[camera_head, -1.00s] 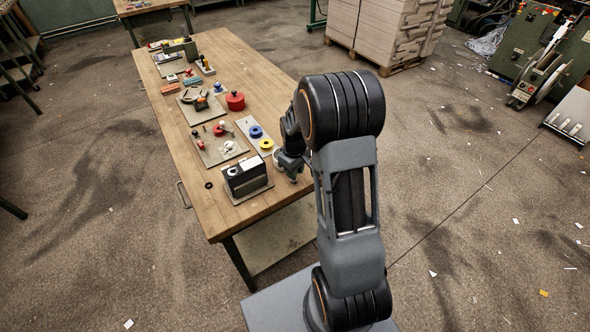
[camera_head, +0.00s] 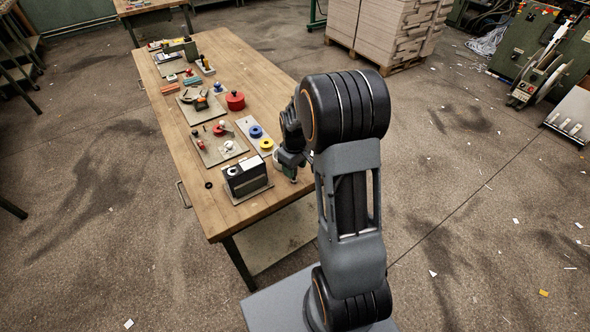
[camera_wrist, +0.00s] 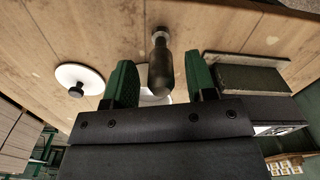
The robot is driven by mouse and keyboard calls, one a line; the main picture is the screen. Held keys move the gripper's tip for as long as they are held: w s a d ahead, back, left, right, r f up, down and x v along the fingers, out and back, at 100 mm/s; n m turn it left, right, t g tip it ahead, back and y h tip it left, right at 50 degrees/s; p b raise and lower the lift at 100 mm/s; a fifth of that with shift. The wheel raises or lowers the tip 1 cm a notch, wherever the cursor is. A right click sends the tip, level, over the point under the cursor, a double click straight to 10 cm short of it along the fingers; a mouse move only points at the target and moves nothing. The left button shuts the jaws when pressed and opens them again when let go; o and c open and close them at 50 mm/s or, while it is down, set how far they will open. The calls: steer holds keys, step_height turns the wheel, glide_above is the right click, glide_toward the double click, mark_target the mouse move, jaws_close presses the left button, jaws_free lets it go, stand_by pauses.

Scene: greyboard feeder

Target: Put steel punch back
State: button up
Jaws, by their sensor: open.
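My gripper (camera_wrist: 158,64) is open, its two green fingers at either side of a dark cylinder with a pale metal end, which looks like the steel punch (camera_wrist: 161,72). I see a gap on each side of it; contact does not show. A small white piece shows partly behind the punch. In the head view my gripper (camera_head: 291,163) is low over the table's right edge, right of a black box (camera_head: 247,178). The punch is not distinguishable there, and its resting place cannot be told.
The wooden table (camera_head: 222,218) carries boards with red, blue and yellow parts, and a red pot (camera_head: 235,100). In the wrist view a white disc with a dark knob (camera_wrist: 78,80) lies left of my gripper, and a dark green-topped block (camera_wrist: 250,80) stands close on the right.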

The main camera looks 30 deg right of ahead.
step_height(320, 180, up, 10)
steer(key=shift+f, duration=0.15)
steer(key=s+a+r+m+t, duration=0.2)
steer(key=s+a+r, duration=0.1)
steer(key=s, duration=0.5)
steer(key=s+a+r+m+t, duration=0.2)
steer(key=s+a+r, duration=0.1)
steer(key=s+a, duration=0.3)
steer(key=shift+s+a+r, duration=0.15)
steer(key=shift+s+a, duration=0.1)
steer(key=shift+s, duration=0.7)
